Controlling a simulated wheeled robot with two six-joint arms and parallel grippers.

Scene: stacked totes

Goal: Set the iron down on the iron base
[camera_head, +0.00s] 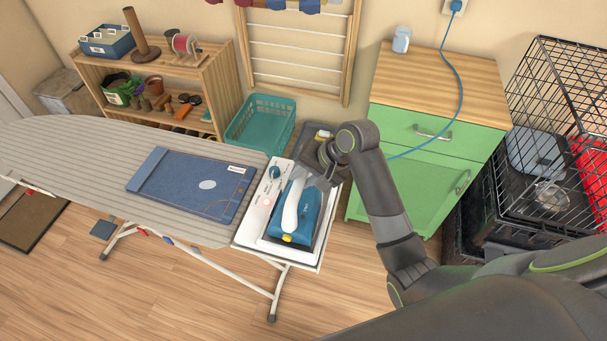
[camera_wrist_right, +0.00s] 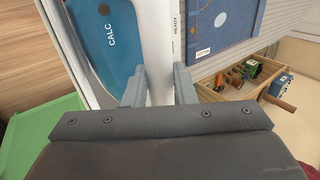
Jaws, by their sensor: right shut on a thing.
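The blue and white iron (camera_head: 305,222) is over the white iron base (camera_head: 253,220) at the right end of the ironing board. Its white handle (camera_head: 293,203) points up. My right gripper (camera_head: 310,178) reaches in from the right and is shut on the handle. In the right wrist view, the fingers (camera_wrist_right: 158,88) sit on both sides of the white handle (camera_wrist_right: 157,45), with the blue body (camera_wrist_right: 112,45) marked "CALC" beside it. I cannot tell if the soleplate touches the base. My left gripper is not in view.
A folded blue garment (camera_head: 190,182) lies on the striped ironing board (camera_head: 70,150), left of the base. A teal basket (camera_head: 260,122) and wooden shelf (camera_head: 220,85) stand behind. A green cabinet (camera_head: 400,185) and black wire crate (camera_head: 555,95) are to the right.

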